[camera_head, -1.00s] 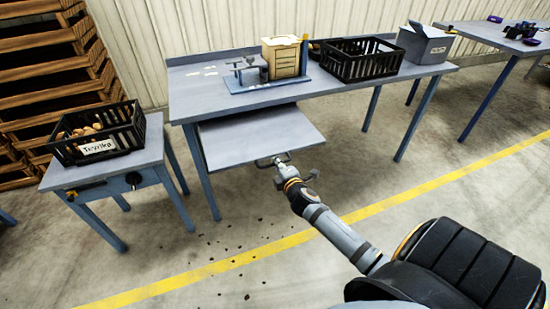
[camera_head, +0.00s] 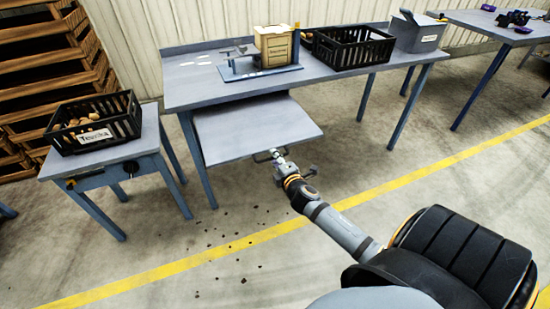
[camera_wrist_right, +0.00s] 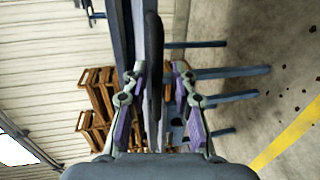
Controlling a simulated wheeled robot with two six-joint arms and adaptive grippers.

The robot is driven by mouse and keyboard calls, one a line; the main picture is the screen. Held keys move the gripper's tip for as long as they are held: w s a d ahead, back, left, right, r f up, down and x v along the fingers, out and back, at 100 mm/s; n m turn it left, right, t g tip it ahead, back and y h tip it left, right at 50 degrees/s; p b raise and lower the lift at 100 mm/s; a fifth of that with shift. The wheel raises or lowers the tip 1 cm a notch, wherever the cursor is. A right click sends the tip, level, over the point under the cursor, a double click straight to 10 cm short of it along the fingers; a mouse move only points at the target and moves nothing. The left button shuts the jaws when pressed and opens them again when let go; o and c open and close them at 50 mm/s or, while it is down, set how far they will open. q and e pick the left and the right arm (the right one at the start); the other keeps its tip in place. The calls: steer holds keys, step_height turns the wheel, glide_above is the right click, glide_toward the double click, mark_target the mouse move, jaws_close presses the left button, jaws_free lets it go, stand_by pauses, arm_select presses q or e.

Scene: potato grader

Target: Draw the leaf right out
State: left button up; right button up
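The leaf (camera_head: 255,130) is a flat grey board under the workbench. It sticks out from below the bench top over the floor, and its back part is hidden under the bench. A small bar handle (camera_head: 262,156) sits at its front edge. My right gripper (camera_head: 277,154) is at this handle. In the right wrist view the dark handle bar (camera_wrist_right: 155,60) runs between the two fingers of the same gripper (camera_wrist_right: 159,75), close to both; the contact itself is hard to see. My left gripper is out of view.
The workbench (camera_head: 340,85) carries a blue stand with a wooden box (camera_head: 273,45), a black crate (camera_head: 352,50) and a grey bin (camera_head: 418,33). A side table (camera_head: 95,163) with a potato crate (camera_head: 62,140) stands left. The floor in front is open, with scattered crumbs.

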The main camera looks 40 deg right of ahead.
steer(key=shift+w, duration=0.1)
steer(key=v, duration=1.2)
steer(key=shift+d, duration=0.1)
steer(key=s+d+f+m+g+p, duration=0.2)
steer(key=s+f+m+g, duration=0.15)
steer(key=f, duration=0.55)
steer(key=s+d+f+m+g+p, duration=0.25)
steer(key=s+f, duration=0.25)
steer(key=f, duration=0.3)
steer(key=s+d+f+m+g+p, duration=0.2)
steer(key=s+f+p, duration=0.15)
steer(key=f, duration=0.55)
steer(key=s+a+f+m+g+y+p, duration=0.1)
steer(key=s+a+f+m+g, duration=0.1)
steer(key=s+a+f, duration=0.2)
steer(key=s+a+f+m+g+y+p, duration=0.1)
steer(key=s+a+f, duration=0.3)
steer(key=s, duration=0.6)
steer(key=s+a+f+m+g+y+p, duration=0.1)
steer(key=s+a+f+m+g, duration=0.2)
steer(key=s, duration=0.4)
steer(key=shift+s+a+f+m, duration=0.2)
steer(key=shift+a+f+m, duration=0.35)
steer(key=shift+f, duration=0.15)
